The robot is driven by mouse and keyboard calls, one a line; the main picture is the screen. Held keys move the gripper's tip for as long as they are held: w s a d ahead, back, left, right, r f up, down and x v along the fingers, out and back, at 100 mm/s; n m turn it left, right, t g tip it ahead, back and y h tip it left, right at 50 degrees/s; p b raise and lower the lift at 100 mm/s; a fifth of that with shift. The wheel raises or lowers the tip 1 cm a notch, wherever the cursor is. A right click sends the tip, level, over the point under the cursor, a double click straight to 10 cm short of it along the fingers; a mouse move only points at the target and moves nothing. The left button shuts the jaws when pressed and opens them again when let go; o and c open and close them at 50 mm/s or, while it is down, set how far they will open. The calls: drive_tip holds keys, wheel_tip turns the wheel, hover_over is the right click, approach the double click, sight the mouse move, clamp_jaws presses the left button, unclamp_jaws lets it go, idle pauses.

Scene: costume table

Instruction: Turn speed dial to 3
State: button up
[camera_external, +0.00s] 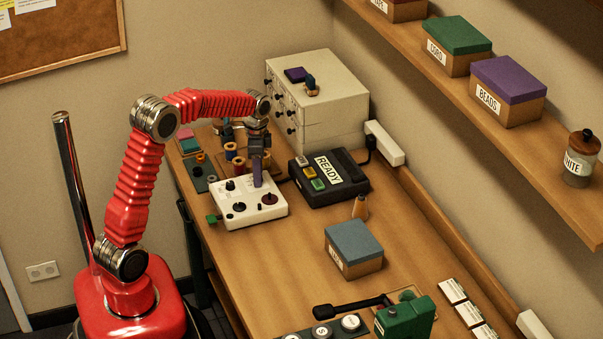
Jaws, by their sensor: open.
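A white control box (249,213) sits on the table in front of my arm. Its top carries a black knob (230,185) at the back left, a black dial (239,207) at the front left and a dark red dial (269,198) at the right. I cannot read the labels, so I cannot tell which is the speed dial or where it points. My gripper (257,184) points down over the back of the box, behind the dark red dial. It is open and holds nothing that I can see. The gap between the fingers is too small to make out, as is any contact with the box.
A dark device with a READY label (329,170) stands close right of the box. Thread spools (231,151) stand behind it, near a white drawer cabinet (325,95). A blue-lidded box (353,241) and a green machine (405,318) are nearer the front.

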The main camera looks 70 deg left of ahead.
drive_tip(key=shift+c, duration=0.3)
clamp_jaws()
